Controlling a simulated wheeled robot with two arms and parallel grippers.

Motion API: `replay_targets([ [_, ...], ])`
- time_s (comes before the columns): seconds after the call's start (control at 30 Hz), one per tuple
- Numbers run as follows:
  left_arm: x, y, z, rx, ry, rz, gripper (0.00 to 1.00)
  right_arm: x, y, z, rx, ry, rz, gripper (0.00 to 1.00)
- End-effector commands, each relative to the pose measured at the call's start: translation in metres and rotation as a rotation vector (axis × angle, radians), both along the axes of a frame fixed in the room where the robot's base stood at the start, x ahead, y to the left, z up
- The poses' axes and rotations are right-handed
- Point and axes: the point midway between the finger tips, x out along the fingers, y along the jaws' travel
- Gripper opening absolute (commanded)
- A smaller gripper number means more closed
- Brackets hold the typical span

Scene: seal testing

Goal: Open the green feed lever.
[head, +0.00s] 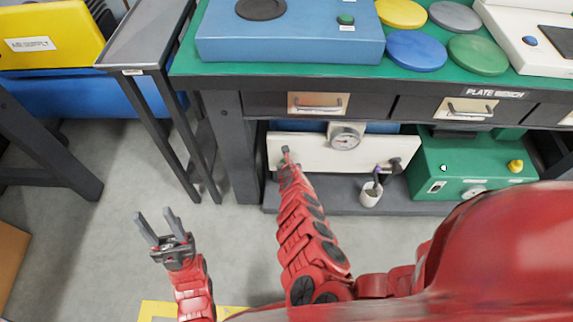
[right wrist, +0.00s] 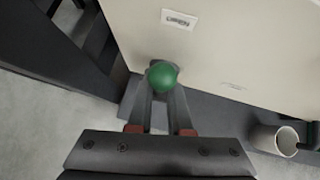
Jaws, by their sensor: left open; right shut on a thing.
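The green feed lever shows its round green knob (right wrist: 162,75) in the right wrist view, in front of a cream-white panel (right wrist: 215,50). My right gripper (right wrist: 160,90) is shut on it, with a finger on each side of the knob. In the head view my right gripper (head: 286,153) is at the left part of the white panel (head: 310,149) under the bench, and the lever is hidden there. My left gripper (head: 158,226) is open and empty above the grey floor, well left of the panel.
A pressure gauge (head: 345,137) sits at the panel's top, and a white cup (head: 370,194) stands below a tap at its right. A green box (head: 460,167) is further right. The bench leg (head: 232,150) is close on the left. Open floor lies in front.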

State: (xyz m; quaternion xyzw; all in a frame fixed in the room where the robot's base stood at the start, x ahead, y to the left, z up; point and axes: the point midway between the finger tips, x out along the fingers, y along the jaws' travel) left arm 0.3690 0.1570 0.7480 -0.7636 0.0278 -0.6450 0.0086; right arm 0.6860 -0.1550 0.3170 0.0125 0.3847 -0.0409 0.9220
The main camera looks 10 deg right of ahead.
Motion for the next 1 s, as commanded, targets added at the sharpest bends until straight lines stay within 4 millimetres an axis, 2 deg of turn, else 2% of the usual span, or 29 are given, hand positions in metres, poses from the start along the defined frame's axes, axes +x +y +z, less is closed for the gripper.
replay_targets([
  [0.03,0.000,0.000,0.001,0.000,0.000,0.000,0.47,0.008,-0.007,0.010,-0.010,-0.021,-0.014,0.00],
  [0.43,0.000,0.000,0.001,0.000,0.000,0.000,0.47,0.008,-0.006,0.011,-0.015,-0.022,-0.011,0.00],
  [0.47,0.000,0.000,0.001,0.000,0.000,0.000,0.47,0.008,-0.006,0.011,-0.013,-0.022,-0.011,0.23],
  [0.6,0.000,0.000,0.001,0.000,0.000,0.000,0.47,0.007,-0.005,0.009,-0.011,-0.017,-0.008,0.47],
  [0.87,0.000,0.000,0.001,0.000,0.000,0.000,0.47,0.003,-0.001,0.005,-0.009,-0.008,-0.002,0.47],
  [1.0,0.000,0.000,0.013,0.000,0.000,0.000,0.47,-0.003,0.001,0.011,-0.010,-0.003,0.003,0.47],
])
